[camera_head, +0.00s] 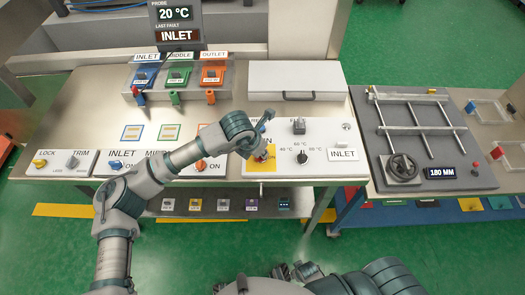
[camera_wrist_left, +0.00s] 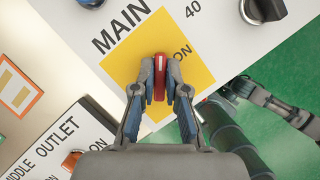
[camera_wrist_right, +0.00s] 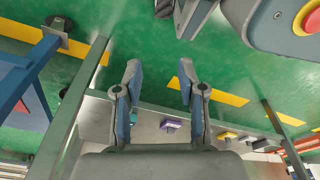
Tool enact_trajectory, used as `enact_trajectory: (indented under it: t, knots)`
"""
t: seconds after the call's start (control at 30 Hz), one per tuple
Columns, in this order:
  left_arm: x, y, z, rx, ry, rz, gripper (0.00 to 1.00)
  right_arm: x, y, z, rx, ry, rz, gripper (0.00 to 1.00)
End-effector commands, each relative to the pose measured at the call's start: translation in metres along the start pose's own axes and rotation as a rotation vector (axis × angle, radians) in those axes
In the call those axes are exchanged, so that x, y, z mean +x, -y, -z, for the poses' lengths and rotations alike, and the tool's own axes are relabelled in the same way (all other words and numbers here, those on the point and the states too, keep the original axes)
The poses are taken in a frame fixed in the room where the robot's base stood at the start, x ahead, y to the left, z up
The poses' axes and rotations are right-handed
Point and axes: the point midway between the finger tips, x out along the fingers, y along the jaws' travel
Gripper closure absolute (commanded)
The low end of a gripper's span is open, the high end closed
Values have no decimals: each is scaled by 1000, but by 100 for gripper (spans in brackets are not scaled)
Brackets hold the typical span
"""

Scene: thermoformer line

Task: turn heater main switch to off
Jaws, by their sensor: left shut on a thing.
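The heater main switch is a red handle (camera_wrist_left: 159,78) on a yellow plate (camera_wrist_left: 125,60) marked MAIN and ON in the left wrist view. The yellow plate also shows in the head view (camera_head: 262,165), where my gripper hides most of the handle. My left gripper (camera_wrist_left: 160,82) is shut on the red handle, one finger on each side. In the left wrist view the handle runs nearly upright, with the ON label just right of its upper end. My right gripper (camera_wrist_right: 158,80) is open and empty, over the green floor and below the table edge.
Right of the main switch are a black knob (camera_head: 303,157) with temperature marks and an INLET label (camera_head: 342,154). INLET (camera_head: 116,165) and other zone switches lie to the left. A display (camera_head: 173,14) reads 20 °C. A grey clamp frame (camera_head: 420,140) stands at right.

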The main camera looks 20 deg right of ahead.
Motion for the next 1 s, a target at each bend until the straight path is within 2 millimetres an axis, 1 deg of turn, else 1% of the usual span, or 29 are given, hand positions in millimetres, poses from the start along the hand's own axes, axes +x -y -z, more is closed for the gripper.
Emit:
enact_trajectory:
  t: [0.03,0.3,0.6,0.8,1.0]
  knots:
    - [0,-3,1,-39,-1,-25,100,-2,0,4,0,-5,0,60]
    - [0,-1,1,-275,-1,-121,100,-23,-1,23,3,-15,-1,60]
    - [0,2,0,-499,-3,-213,100,-46,-2,38,6,-24,-2,60]
    - [0,3,0,-599,-4,-254,100,-55,-2,43,7,-28,-2,60]
    - [0,4,0,-655,-5,-276,100,-61,-3,46,8,-29,-2,60]
